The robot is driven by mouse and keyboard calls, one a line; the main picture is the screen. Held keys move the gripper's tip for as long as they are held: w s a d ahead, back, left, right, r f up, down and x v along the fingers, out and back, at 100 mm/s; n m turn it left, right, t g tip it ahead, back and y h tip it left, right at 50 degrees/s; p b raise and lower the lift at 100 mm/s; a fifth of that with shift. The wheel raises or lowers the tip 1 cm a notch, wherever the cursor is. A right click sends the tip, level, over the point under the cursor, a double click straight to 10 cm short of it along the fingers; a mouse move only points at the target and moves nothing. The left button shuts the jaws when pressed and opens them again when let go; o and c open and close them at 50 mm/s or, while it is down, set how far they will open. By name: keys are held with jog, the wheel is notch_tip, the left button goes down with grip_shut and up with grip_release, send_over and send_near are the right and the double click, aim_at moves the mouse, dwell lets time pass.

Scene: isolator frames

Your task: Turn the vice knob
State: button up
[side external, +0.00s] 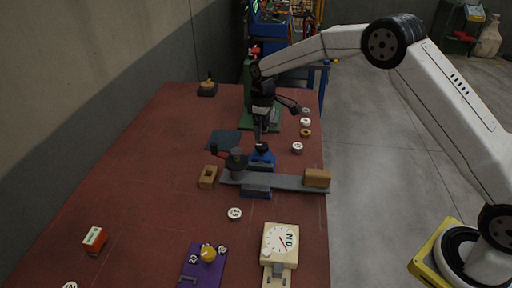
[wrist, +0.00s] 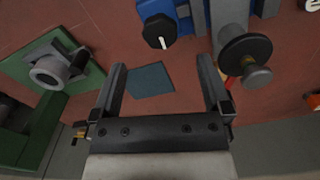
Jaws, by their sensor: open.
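The blue vice (side external: 262,159) stands near the middle of the red table. Its black knob (side external: 262,147) faces the back of the table, just below my gripper (side external: 262,133). In the wrist view the black knob (wrist: 158,32) has a white line across it and sits at the end of the blue vice body (wrist: 188,18). My gripper (wrist: 162,68) is open and empty there, with its fingers apart. The knob is beyond the fingertips, roughly between their lines and apart from them.
A grey bar with a dark round clamp (side external: 236,160) lies beside the vice, near my right finger in the wrist view. A green machine (side external: 250,85) stands behind. A dark teal square (side external: 224,140) lies flat on the table (side external: 150,150). The table's left half is mostly free.

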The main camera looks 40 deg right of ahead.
aim_at(262, 145)
jog(key=shift+f, duration=3.1)
jog(key=c, duration=1.3)
